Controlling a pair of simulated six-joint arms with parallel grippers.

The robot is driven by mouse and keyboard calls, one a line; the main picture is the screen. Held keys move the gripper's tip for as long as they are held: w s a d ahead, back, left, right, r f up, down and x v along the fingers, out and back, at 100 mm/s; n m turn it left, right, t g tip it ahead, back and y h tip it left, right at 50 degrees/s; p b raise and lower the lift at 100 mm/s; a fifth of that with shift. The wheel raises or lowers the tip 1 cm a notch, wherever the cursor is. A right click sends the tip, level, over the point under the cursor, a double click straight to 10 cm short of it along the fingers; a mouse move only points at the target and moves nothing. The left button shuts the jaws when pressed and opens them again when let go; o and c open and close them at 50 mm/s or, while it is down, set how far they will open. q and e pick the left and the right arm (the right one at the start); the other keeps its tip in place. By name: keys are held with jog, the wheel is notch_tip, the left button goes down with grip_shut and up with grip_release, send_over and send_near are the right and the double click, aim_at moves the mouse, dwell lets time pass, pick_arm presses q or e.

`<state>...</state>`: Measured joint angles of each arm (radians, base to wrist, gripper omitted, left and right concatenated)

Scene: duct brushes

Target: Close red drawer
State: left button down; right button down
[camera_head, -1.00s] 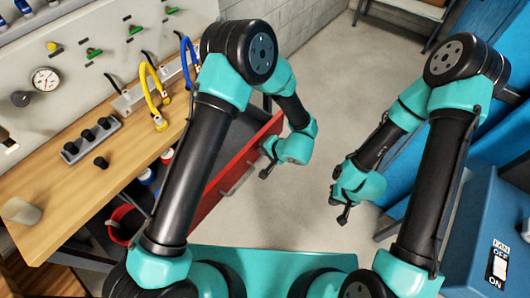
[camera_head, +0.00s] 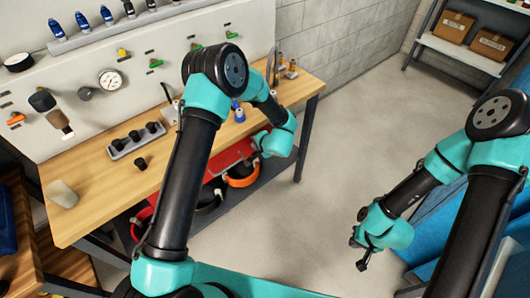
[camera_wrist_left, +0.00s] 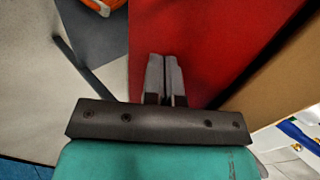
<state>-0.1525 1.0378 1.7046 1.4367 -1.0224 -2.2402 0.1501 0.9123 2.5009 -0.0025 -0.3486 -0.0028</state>
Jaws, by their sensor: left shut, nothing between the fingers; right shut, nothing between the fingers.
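The red drawer (camera_head: 230,157) is under the front edge of the wooden workbench, partly hidden by my left arm. In the left wrist view its red face (camera_wrist_left: 215,45) fills the middle, beside the tan bench edge. I cannot tell whether it sits fully flush. My left gripper (camera_head: 259,143) is at the drawer's face; in the wrist view its two fingers (camera_wrist_left: 163,75) are shut together, empty, over the red face, and contact is unclear. My right gripper (camera_head: 362,258) is shut and empty, over open floor away from the bench.
The workbench (camera_head: 100,195) holds a black socket strip (camera_head: 137,141), a pale cup (camera_head: 62,194) and small bottles at its far end. An orange-rimmed bucket (camera_head: 241,176) stands on the lower shelf. Blue furniture is at the right. The floor (camera_head: 320,190) between is clear.

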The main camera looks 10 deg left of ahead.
pick_arm(q)
jog(key=shift+w+a, duration=0.3)
jog(key=shift+a, duration=0.15)
jog(key=shift+w+a+r, duration=0.1)
jog(key=s+d+f+v, duration=0.1)
jog(key=f+v, duration=0.1)
jog(key=v, duration=1.1)
jog(key=shift+s+d, duration=0.25)
jog(key=shift+d, duration=0.3)
